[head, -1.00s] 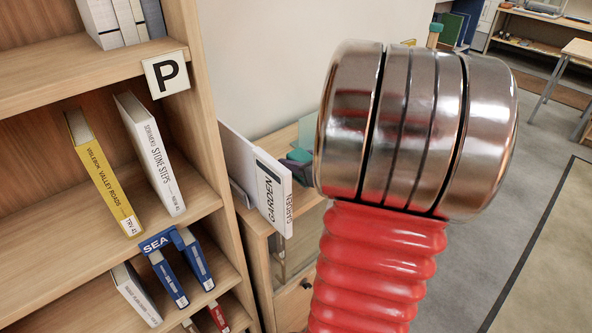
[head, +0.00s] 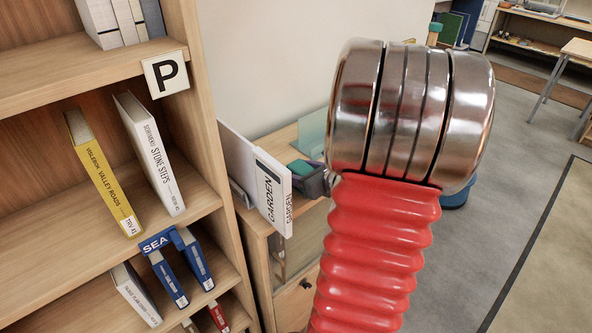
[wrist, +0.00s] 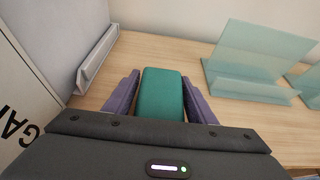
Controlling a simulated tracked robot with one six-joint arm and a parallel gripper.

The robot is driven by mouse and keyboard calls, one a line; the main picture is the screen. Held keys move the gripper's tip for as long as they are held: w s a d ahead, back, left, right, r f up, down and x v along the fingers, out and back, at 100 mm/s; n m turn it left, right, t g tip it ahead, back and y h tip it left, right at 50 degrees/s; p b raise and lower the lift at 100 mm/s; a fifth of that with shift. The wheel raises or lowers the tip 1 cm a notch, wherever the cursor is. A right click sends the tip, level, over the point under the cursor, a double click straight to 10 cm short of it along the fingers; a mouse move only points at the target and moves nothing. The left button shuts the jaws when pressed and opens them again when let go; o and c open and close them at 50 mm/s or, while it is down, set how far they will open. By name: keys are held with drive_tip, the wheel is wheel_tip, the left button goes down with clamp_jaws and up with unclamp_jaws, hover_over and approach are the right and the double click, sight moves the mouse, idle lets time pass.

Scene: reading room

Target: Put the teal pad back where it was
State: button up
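The teal pad (wrist: 161,94) is a small block with rounded edges. In the wrist view it sits between the two purple fingers of my gripper (wrist: 161,98), whose tips meet its sides. My gripper looks shut on it. In the head view the pad (head: 302,168) and my gripper (head: 314,182) are over the low wooden cabinet (head: 284,143), partly hidden by my arm. The pad is at or just above the cabinet top; I cannot tell whether it touches.
A white GARDEN book (head: 273,197) stands at the cabinet's left end, against a grey bookend (wrist: 98,62). A clear greenish stand (wrist: 255,60) is on the right in the wrist view. A bookshelf (head: 207,110) rises at left. Bare wood surrounds the pad.

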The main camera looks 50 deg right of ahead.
drive_tip(key=shift+o, duration=0.9)
drive_tip(key=shift+r, duration=0.1)
drive_tip(key=shift+s+r, duration=0.1)
drive_tip(key=shift+s, duration=0.05)
drive_tip(key=v, duration=1.1)
drive_tip(key=shift+s, duration=0.3)
drive_tip(key=shift+r, duration=0.15)
